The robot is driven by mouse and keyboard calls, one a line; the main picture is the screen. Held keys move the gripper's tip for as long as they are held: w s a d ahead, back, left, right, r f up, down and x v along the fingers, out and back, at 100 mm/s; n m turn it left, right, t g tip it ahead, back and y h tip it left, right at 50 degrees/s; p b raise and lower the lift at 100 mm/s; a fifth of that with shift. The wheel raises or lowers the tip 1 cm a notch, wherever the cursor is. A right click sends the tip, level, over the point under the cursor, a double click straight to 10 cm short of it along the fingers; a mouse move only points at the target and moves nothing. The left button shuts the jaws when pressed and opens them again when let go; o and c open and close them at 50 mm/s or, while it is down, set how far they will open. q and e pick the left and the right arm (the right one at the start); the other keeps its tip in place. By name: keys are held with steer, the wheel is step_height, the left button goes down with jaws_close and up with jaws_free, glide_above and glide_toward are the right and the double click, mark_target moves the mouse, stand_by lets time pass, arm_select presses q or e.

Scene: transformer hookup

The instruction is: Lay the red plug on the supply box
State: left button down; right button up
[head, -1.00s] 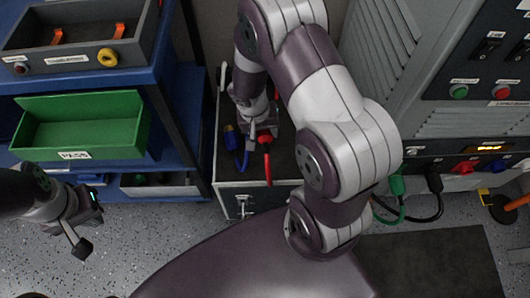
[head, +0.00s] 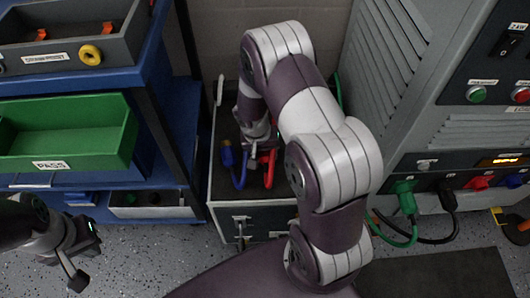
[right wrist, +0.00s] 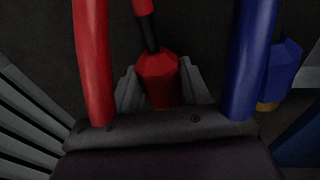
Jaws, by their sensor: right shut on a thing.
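In the right wrist view my right gripper (right wrist: 160,88) is shut on the red plug (right wrist: 158,68), with a dark lead running up from it. In the head view that gripper (head: 262,148) is low over the dark top of a grey box (head: 222,178), which I take for the supply box. The red cable (head: 269,172) hangs below the gripper; the red plug is mostly hidden there. Whether it touches the top is unclear. A blue plug (head: 227,155) with its blue cable (head: 239,180) is just left of the gripper. My left gripper (head: 78,258) is empty, far left, its jaws unclear.
A blue shelf with a green PASS bin (head: 70,135) and a grey bin (head: 60,55) stands left of the box. A grey cabinet (head: 430,135) with green, black, red and blue plugs in its lower panel stands right. A dark mat (head: 440,272) lies on the floor.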

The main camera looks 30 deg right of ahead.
steer(key=shift+f, duration=0.2)
steer(key=o, duration=1.4)
steer(key=shift+s, duration=0.1)
step_height(320, 180, up, 13)
steer(key=a+p, duration=0.2)
steer(key=p, duration=0.3)
steer(key=shift+a+f, duration=0.2)
steer(key=shift+p, duration=0.3)
